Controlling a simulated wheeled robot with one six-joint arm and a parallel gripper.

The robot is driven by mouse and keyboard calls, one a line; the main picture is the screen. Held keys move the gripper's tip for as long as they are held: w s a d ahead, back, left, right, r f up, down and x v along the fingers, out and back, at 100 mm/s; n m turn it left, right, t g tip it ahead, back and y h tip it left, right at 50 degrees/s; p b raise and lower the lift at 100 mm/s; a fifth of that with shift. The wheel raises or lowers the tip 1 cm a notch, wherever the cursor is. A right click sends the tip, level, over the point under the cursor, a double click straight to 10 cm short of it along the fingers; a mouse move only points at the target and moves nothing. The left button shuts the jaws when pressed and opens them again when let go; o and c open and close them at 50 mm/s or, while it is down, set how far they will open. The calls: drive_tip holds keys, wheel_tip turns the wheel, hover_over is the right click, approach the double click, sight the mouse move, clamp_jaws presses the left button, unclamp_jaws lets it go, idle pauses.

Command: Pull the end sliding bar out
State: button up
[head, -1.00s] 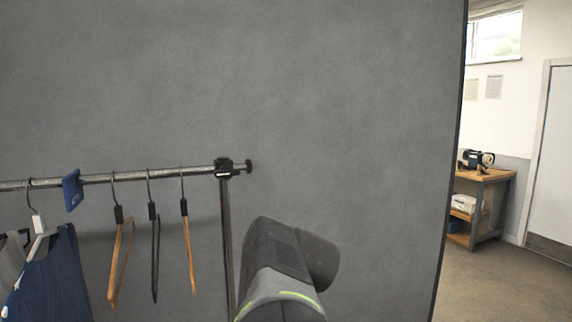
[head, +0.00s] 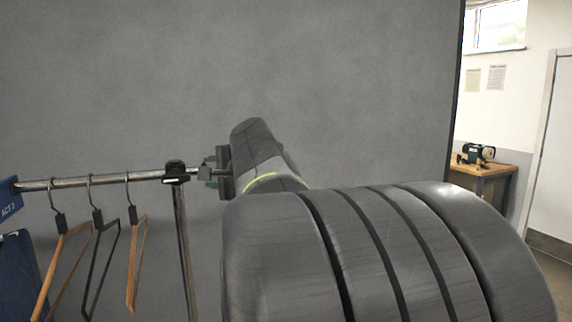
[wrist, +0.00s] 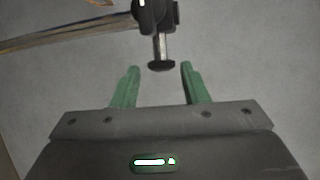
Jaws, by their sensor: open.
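The end sliding bar (wrist: 162,47) sticks out of the black clamp at the rail's end, a short metal rod with a dark round end cap (wrist: 161,66). In the wrist view the cap lies between the tips of my gripper (wrist: 158,70), with a gap on each side. The green fingers are open and hold nothing. In the head view my gripper (head: 212,172) is at the rail's right end, level with the bar (head: 196,173). The cap is hidden there by my gripper.
The clothes rail (head: 100,180) runs left from the black clamp (head: 175,172) on its upright post (head: 186,250). Several hangers, a blue tag (head: 10,190) and dark clothes hang from it. A grey wall panel stands behind. A workbench (head: 490,172) is far right.

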drive_tip(key=p+x, duration=0.1)
drive_tip(key=x, duration=0.6)
drive_tip(key=shift+a+p, duration=0.15)
drive_tip(key=shift+p, duration=0.15)
drive_tip(key=shift+w, duration=0.1)
